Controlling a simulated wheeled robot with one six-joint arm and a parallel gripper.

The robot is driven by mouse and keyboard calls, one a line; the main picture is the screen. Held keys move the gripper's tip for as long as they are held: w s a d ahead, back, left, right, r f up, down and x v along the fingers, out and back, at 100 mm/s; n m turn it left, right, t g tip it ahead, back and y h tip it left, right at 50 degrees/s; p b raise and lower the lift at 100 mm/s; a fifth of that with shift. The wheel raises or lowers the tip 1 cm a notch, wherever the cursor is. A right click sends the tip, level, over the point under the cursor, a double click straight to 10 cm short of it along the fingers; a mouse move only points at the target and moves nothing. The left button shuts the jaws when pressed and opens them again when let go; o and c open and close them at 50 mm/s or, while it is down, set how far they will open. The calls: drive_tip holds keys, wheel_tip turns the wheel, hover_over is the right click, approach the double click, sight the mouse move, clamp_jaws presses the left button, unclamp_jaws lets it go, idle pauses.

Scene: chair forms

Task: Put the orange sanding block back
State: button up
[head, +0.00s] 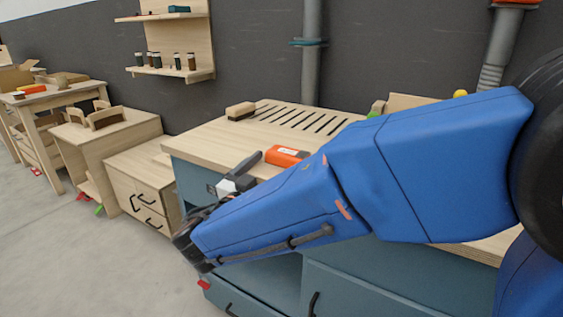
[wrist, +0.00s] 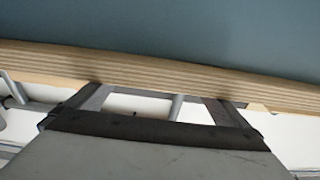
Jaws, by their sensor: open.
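An orange block (head: 286,155) with a pale label, which looks like the sanding block, lies on the pale wooden top of the teal workbench (head: 205,140). My gripper (head: 238,178) is at the bench's near edge, left of the orange block and apart from it. My blue arm covers part of the bench in front of the block. In the wrist view my gripper (wrist: 155,98) has its two fingers spread with nothing between them. The layered plywood edge (wrist: 150,68) of the bench top lies just beyond the fingertips. The orange block does not show in the wrist view.
A wooden block with a dark underside (head: 240,111) lies at the bench's back, left of a slotted area (head: 300,118). Another orange object (head: 33,89) lies on the far left table (head: 52,98). A low drawer cabinet (head: 140,165) stands left of the bench. Open floor lies at lower left.

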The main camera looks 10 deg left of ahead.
drive_tip(key=v, duration=0.9)
drive_tip(key=shift+s, duration=0.25)
drive_tip(key=shift+a+r, duration=0.1)
drive_tip(key=shift+a, duration=0.05)
